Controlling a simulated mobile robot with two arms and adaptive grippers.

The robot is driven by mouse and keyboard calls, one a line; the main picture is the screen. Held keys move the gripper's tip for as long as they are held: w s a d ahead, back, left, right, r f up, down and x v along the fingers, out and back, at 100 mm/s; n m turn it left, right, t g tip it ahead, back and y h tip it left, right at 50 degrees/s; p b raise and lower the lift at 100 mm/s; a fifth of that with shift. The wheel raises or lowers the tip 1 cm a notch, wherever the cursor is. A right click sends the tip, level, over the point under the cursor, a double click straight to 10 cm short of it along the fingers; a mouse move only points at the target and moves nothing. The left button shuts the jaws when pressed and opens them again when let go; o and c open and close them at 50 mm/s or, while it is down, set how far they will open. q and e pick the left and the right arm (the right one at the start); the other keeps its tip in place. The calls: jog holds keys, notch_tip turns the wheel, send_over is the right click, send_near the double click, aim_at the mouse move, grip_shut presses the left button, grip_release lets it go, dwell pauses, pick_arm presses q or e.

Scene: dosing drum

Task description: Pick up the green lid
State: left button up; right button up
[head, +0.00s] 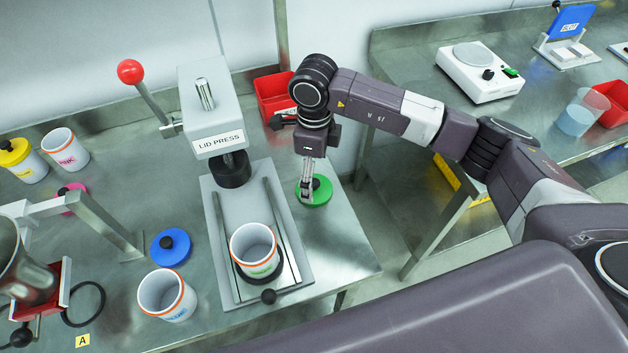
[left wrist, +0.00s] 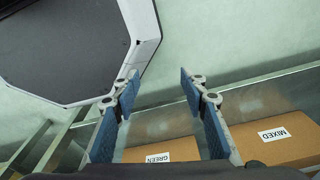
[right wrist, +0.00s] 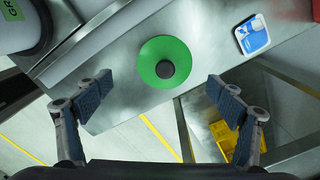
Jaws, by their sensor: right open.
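The green lid (head: 317,191) lies flat on the steel table, just right of the lid press. It is a round green disc with a black knob on top. In the right wrist view the green lid (right wrist: 158,52) sits whole and unobstructed, centred ahead of the fingers. My right gripper (head: 307,198) is above and beside the lid in the head view, partly covering it. In the right wrist view my right gripper (right wrist: 158,88) is open, its fingers wide apart with nothing between them. My left gripper (left wrist: 156,85) is open and empty, and is not in the head view.
The lid press (head: 219,137) stands left of the green lid, with an open white cup (head: 254,246) on its base. A blue lid (head: 171,247) and another cup (head: 167,296) are further left. A red bin (head: 274,95) is behind. Labelled cardboard boxes (left wrist: 288,140) show in the left wrist view.

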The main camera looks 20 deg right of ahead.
aim_at(314, 182)
jog(key=shift+f+p, duration=0.7)
jog(key=shift+f, duration=0.25)
jog(key=shift+w+d+f+p, duration=0.1)
jog(key=shift+w+f+p, duration=0.1)
jog(key=shift+f, duration=0.25)
jog(key=shift+w+f+p, duration=0.1)
jog(key=shift+f+p, duration=0.05)
jog(key=shift+f, duration=0.25)
notch_tip(314, 182, down, 2)
jog(key=shift+w+f, duration=0.1)
jog(key=c, duration=0.5)
pick_arm(q)
jog(key=shift+s+a+r, duration=0.1)
jog(key=shift+s+r, duration=1)
jog(key=shift+r, duration=0.05)
pick_arm(e)
jog(key=c, duration=0.4)
